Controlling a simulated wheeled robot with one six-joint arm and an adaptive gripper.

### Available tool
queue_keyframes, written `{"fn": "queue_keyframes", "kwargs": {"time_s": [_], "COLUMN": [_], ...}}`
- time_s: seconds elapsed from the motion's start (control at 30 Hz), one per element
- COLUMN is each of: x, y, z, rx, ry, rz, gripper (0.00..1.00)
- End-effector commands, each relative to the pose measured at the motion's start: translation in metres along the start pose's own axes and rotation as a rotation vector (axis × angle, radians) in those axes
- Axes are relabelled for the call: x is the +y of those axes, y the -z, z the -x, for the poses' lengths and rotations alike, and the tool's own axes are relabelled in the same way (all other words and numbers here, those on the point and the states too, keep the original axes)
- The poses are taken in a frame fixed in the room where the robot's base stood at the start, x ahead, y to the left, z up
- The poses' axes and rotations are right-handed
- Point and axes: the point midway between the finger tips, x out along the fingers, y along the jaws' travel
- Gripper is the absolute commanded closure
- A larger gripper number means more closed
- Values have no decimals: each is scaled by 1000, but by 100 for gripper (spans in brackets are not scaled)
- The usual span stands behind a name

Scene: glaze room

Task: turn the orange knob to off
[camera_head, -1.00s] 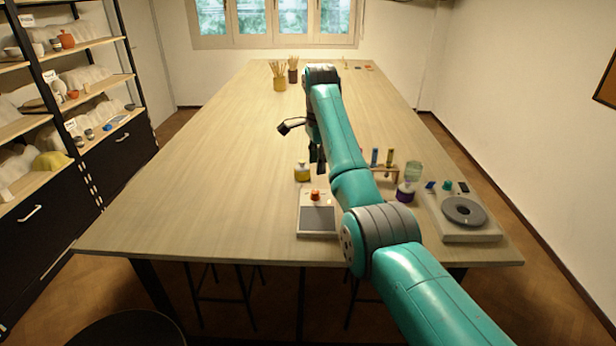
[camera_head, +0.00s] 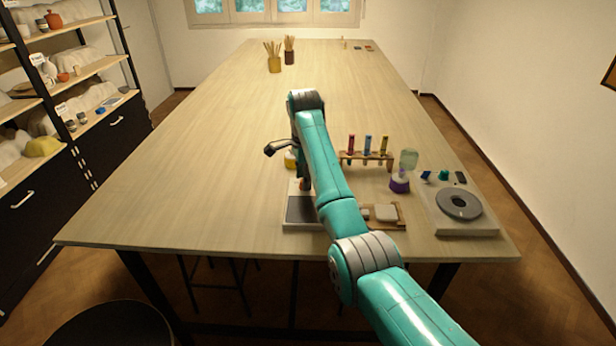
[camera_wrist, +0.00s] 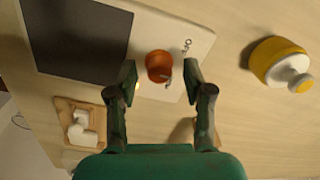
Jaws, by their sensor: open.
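The orange knob (camera_wrist: 159,66) sits on a pale flat device with a dark square plate (camera_wrist: 75,38), seen in the wrist view. A small pointer mark and tiny symbols show beside the knob. In the head view the device (camera_head: 301,209) stands near the table's front edge, and my arm largely hides the knob. My gripper (camera_wrist: 160,82) is open, with one finger on each side of the knob in the wrist view. I see no clear contact between the fingers and the knob.
A yellow-and-white bottle (camera_wrist: 277,62) stands close to the device. A wooden board with white pieces (camera_wrist: 82,124) lies on its other side. A test-tube rack (camera_head: 367,157), a purple-based bottle (camera_head: 400,181) and a round-plated device (camera_head: 460,208) stand to the right. The table's left half is clear.

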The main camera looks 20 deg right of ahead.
Motion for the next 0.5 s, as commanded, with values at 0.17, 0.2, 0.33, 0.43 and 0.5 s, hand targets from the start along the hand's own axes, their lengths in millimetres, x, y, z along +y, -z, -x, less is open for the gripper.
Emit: {"fn": "queue_keyframes", "kwargs": {"time_s": [0.17,0.2,0.33,0.43,0.5], "x": [0,0,0,0,0], "y": [-2,-2,-2,-2,-2], "z": [-4,-4,-4,-4,-4], "rx": [0,0,0,0,0], "ry": [0,0,0,0,0], "rz": [0,0,0,0,0], "gripper": [49,49,49,71,89]}}
